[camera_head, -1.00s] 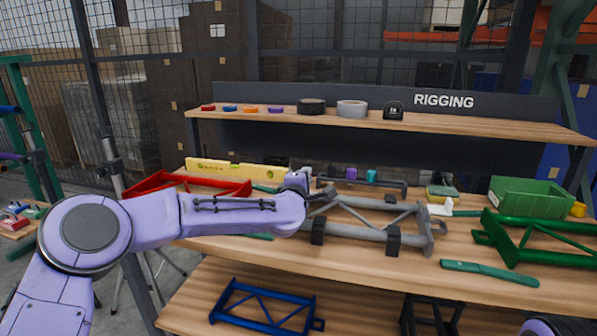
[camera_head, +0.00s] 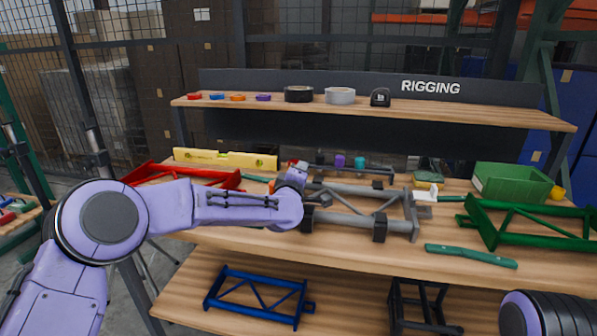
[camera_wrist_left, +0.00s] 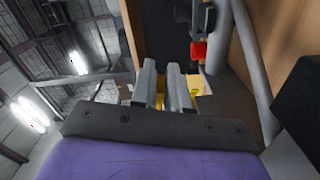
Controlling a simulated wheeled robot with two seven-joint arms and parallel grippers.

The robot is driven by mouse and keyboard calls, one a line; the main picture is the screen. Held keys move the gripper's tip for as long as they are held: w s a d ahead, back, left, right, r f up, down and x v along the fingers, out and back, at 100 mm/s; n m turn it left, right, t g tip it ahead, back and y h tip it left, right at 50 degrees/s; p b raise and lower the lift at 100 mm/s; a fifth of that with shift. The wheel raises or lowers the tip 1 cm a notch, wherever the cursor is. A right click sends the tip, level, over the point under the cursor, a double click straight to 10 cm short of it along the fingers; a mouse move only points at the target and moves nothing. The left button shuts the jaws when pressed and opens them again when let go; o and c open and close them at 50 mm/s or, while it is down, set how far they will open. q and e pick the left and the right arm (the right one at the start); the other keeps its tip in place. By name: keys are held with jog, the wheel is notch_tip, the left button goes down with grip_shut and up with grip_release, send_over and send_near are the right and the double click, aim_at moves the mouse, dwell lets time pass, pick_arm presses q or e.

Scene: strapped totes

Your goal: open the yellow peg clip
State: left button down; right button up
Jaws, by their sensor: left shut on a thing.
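My left gripper (camera_wrist_left: 163,70) shows in the left wrist view with its two grey fingers close together. A yellow thing (camera_wrist_left: 160,101), which looks like the yellow peg clip, shows between and beside the fingers, mostly hidden by them. The fingers are shut on it. In the head view, my left arm comes in from the left and its wrist stands at the left end of a grey tube frame (camera_head: 345,226) on the bench. The wrist hides the clip there. My right gripper is out of view.
A red part (camera_wrist_left: 198,50) sits just beyond the fingers. A yellow level (camera_head: 225,159) and a red frame (camera_head: 150,170) lie left. A green bin (camera_head: 512,184), a green frame (camera_head: 530,240) and a green-handled tool (camera_head: 470,256) lie right. A shelf (camera_head: 400,112) runs above.

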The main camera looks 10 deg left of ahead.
pick_arm(q)
jog(key=c, duration=1.2)
grip_release()
jog(key=s+b, duration=0.1)
jog(key=s, duration=0.9)
jog(key=shift+s+a, duration=0.2)
jog(key=shift+s, duration=0.1)
